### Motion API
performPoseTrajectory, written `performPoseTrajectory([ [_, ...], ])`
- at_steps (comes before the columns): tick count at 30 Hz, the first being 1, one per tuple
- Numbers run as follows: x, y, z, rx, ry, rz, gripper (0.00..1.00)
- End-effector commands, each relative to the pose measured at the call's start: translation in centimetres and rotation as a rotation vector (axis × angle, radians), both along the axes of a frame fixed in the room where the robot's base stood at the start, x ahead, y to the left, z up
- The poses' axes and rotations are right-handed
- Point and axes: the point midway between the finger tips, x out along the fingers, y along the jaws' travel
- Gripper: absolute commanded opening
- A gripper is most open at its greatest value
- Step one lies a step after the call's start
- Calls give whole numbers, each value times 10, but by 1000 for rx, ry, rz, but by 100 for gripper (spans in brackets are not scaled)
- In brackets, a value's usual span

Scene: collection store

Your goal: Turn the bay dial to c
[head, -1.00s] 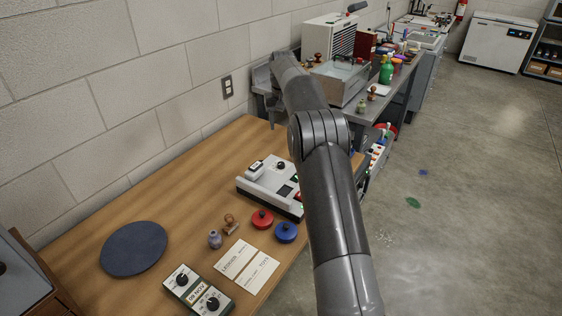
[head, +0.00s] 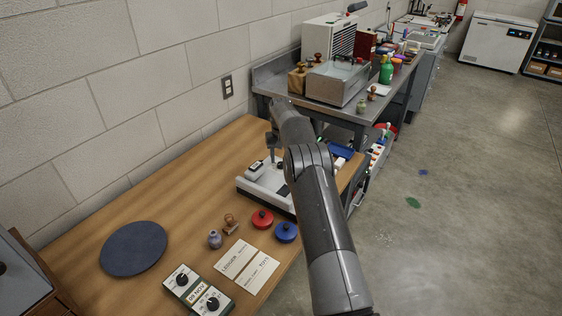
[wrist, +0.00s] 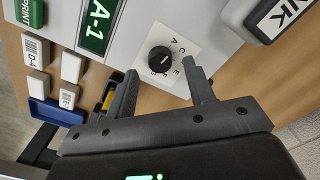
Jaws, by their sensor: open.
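The bay dial (wrist: 160,59) is a round black knob on a white plate with small letters around it, in the wrist view. Its pointer setting is too small to read surely. It sits on a pale grey console (head: 262,189); a green display (wrist: 98,27) there reads A-1. My gripper (wrist: 161,68) is open, its two fingers pointing toward the dial, one to each side in the picture. Whether they touch it I cannot tell. In the head view my gripper (head: 272,148) is over the back of the console, and the dial is hidden behind my arm.
Red (head: 262,219) and blue (head: 286,232) round pads, printed cards (head: 248,265) and a two-knob box (head: 198,291) lie on the wooden table (head: 170,195). A blue tray (wrist: 55,113) lies beside the console, with white labelled blocks nearby. A black-framed label block (wrist: 272,18) is right of the dial.

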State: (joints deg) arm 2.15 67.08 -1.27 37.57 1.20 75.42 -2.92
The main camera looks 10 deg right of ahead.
Motion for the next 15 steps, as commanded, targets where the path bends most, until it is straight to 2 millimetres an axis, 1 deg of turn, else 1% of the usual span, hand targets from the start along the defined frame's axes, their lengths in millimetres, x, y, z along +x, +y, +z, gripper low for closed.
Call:
performPoseTrajectory([
  [1, 0, 0, -7, 0, 0, 0, 49],
  [3, 0, 0, -15, 0, 0, 0, 49],
  [6, 0, 0, -22, 0, -1, 0, 49],
  [15, 0, 0, -25, 0, -1, 0, 49],
])
